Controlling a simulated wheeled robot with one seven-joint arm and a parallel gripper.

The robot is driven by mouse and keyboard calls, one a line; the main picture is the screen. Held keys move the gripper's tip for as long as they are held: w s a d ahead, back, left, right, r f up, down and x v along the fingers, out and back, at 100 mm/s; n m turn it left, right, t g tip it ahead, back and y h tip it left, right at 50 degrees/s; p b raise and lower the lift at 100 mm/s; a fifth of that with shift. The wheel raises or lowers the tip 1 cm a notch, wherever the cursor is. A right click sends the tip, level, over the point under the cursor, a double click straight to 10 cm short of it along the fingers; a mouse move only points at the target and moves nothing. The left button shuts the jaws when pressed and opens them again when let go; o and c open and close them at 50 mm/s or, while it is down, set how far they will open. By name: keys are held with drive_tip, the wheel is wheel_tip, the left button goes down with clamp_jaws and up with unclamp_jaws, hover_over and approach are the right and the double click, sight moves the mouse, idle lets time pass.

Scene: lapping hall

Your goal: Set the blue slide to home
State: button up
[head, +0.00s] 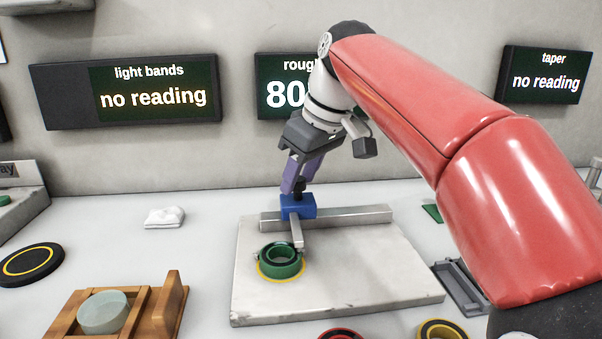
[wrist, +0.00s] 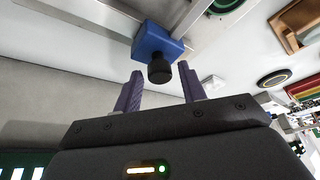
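The blue slide (head: 299,208) sits on a grey metal rail (head: 355,216), left of the rail's middle. A metal arm (head: 296,232) reaches from it toward a green ring (head: 281,261). The slide also shows in the wrist view (wrist: 155,42), with a black knob (wrist: 160,72) standing out from it. My gripper (head: 298,192) is above the slide, at the knob. In the wrist view its purple fingers (wrist: 160,73) are spread, one on each side of the knob, with gaps visible. Whether the tips reach past the knob's top is hard to tell.
The rail and ring are on a pale plate (head: 345,285). A wooden fixture (head: 168,310) holds a pale disc (head: 103,312) at left. A black-and-yellow disc (head: 30,264), a white cloth (head: 165,217) and a grey tray (head: 466,287) lie around. Wall screens hang behind.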

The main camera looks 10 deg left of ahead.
clamp_jaws()
drive_tip(key=d, duration=0.2)
drive_tip(key=w+d, duration=0.1)
drive_tip(key=d, duration=0.1)
drive_tip(key=w+d+p, duration=0.1)
drive_tip(key=d, duration=0.2)
drive_tip(key=shift+o, duration=1.1)
unclamp_jaws()
drive_tip(key=shift+d, duration=0.1)
drive_tip(key=v, duration=0.7)
drive_tip(key=shift+r+p, duration=0.4)
drive_tip(key=shift+p, duration=0.05)
drive_tip(key=shift+s, duration=0.1)
